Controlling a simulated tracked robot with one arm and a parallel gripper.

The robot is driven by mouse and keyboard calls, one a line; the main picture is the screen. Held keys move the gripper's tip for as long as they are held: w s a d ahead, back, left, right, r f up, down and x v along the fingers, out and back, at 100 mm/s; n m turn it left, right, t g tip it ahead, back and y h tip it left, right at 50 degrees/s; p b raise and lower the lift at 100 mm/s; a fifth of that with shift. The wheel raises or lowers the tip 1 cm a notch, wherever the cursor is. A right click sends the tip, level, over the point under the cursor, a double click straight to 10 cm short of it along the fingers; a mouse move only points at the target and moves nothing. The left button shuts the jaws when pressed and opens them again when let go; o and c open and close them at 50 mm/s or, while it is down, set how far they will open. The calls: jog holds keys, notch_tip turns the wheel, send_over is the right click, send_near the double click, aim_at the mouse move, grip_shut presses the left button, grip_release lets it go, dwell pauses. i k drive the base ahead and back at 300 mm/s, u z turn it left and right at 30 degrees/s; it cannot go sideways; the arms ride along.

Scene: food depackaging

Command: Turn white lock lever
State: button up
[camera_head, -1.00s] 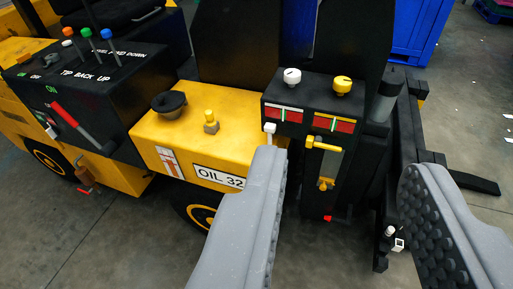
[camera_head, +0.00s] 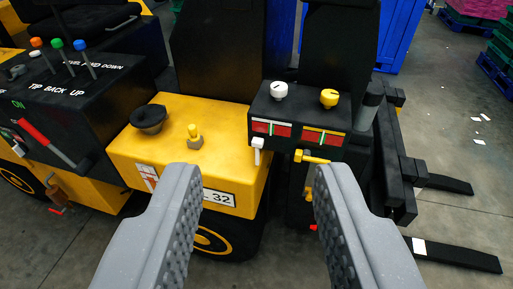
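The white lock lever (camera_head: 257,148) is a small white handle on the front of a black control box (camera_head: 258,108), below the left red gauge. In the head view it lies just above and between my fingertips, apart from both. My gripper (camera_head: 255,178) is open and empty, its two grey ridged fingers pointing at the box. A yellow lever (camera_head: 312,157) sits right of the white one, close above my right fingertip. A white knob (camera_head: 279,91) and a yellow knob (camera_head: 328,98) stand on top of the box.
The yellow housing (camera_head: 170,115) with a black cap (camera_head: 148,118) and a yellow fitting (camera_head: 194,136) lies left of the box. A console with coloured levers (camera_head: 58,43) is farther left. Black forks (camera_head: 455,252) stick out at right. Open floor lies at far right.

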aim_at(258, 143)
jog(key=z, duration=0.05)
jog(key=i, duration=0.9)
jog(key=u, duration=0.6)
jog(key=k, duration=0.6)
jog(key=u, duration=0.15)
